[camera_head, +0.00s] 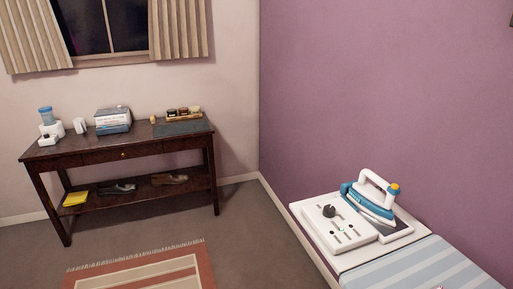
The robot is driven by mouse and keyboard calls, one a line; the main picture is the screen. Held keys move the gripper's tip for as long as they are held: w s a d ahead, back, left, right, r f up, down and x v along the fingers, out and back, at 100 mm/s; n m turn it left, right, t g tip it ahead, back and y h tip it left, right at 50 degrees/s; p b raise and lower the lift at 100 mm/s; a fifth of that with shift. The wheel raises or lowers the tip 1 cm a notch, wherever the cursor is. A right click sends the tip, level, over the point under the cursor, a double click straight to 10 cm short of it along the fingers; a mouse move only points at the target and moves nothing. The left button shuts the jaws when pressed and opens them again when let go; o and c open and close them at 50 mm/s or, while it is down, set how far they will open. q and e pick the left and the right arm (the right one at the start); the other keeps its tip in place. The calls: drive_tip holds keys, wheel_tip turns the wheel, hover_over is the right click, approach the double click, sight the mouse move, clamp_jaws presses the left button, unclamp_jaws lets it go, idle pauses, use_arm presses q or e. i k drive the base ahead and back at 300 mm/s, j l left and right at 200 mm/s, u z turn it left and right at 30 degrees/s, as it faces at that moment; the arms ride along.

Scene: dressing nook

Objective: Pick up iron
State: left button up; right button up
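Neither of my grippers shows in the head view.
The ironing board has a blue striped cover (419,268) and stands near the purple wall. A dark wooden console table (119,147) with small items stands at the left wall. A striped rug (146,268) lies on the floor; open floor lies between.

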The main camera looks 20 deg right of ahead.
sight(363, 195)
drive_tip(key=z, duration=1.25)
